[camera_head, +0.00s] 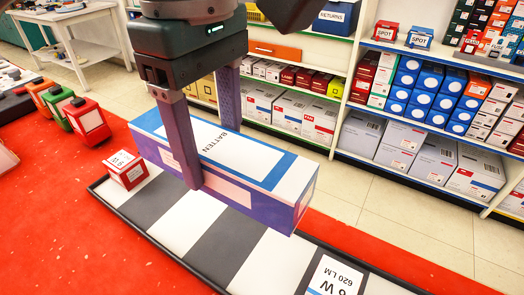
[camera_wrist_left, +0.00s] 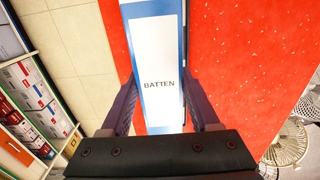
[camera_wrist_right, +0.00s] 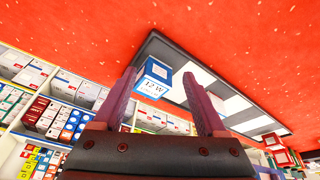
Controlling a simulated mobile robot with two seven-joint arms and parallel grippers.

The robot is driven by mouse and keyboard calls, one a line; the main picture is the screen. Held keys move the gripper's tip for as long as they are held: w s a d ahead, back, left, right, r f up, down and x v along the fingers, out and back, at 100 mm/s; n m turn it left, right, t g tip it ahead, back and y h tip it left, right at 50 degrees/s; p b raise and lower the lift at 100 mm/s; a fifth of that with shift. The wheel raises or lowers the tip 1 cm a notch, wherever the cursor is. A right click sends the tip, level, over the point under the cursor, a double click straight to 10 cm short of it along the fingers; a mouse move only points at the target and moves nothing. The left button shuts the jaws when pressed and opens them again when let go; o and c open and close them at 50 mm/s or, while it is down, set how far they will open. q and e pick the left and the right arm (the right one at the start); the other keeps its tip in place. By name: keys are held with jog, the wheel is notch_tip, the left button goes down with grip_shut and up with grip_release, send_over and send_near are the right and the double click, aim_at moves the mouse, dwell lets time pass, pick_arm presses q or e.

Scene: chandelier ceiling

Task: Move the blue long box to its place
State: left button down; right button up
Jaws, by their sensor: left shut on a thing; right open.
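The blue long box (camera_head: 230,155), with a white top panel marked BATTEN and a purple-looking near side, is between the fingers of my left gripper (camera_head: 209,152). My left gripper is shut across its width. The box is level over the striped grey-and-white tray (camera_head: 180,228); I cannot tell whether it touches the tray. The left wrist view shows the box top (camera_wrist_left: 160,60) between the fingers.
A small red-and-white box (camera_head: 125,170) stands at the tray's left end. A white label or box top marked 620 LM (camera_head: 334,277) is at its right part. Orange, green and red boxes (camera_head: 87,121) stand left on the red counter (camera_head: 60,215). Stocked shelves (camera_head: 430,135) line the back.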

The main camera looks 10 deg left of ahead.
pick_arm(q)
notch_tip(320, 180, down, 13)
jog(key=b, duration=0.3)
jog(key=shift+f, duration=0.1)
pick_arm(e)
notch_tip(320, 180, down, 3)
jog(key=shift+f, duration=0.15)
pick_arm(q)
jog(key=shift+c, duration=0.6)
grip_release()
jog(key=shift+f, duration=0.15)
